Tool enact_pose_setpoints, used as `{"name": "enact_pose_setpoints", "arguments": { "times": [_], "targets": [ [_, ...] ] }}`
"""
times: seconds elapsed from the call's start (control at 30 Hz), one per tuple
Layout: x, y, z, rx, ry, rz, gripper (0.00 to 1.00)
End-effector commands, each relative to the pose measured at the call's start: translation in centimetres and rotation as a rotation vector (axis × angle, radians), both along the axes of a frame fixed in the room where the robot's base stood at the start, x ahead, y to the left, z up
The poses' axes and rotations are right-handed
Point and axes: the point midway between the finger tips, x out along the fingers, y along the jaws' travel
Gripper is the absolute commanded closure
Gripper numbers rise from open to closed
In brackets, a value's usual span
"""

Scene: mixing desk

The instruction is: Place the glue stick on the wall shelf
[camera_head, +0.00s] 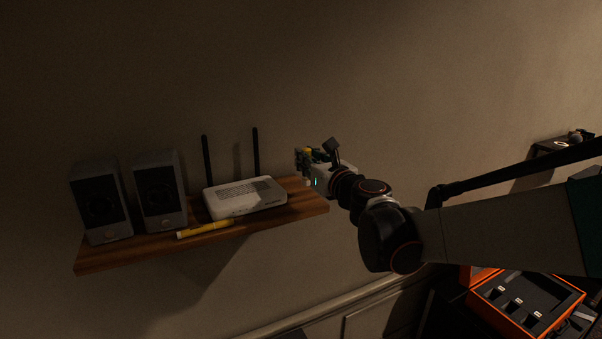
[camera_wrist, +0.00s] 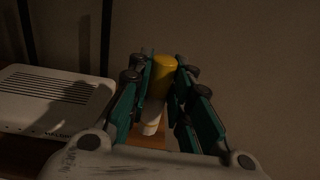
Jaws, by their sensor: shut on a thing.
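The glue stick (camera_wrist: 163,76), yellow at one end with a white part lower down, is between the fingers of my gripper (camera_wrist: 165,95) in the wrist view. My gripper is shut on it. Brown wood shows below the glue stick in the wrist view. I cannot tell whether its lower end touches the shelf.
A white router (camera_head: 245,197) with two black antennas stands left of my gripper. Two dark speakers (camera_head: 100,203) (camera_head: 160,192) stand further left. A yellow pen-like item (camera_head: 205,229) lies at the shelf's front edge. An orange case (camera_head: 525,300) is low at right.

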Motion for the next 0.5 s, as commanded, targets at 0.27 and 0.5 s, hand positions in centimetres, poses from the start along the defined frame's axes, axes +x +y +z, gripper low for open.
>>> {"name": "enact_pose_setpoints", "arguments": {
  "times": [0.27,0.5],
  "targets": [
    [0.0,0.0,-3.3,0.000,0.000,0.000,1.00],
    [0.0,0.0,-3.4,0.000,0.000,0.000,1.00]
  ]
}}
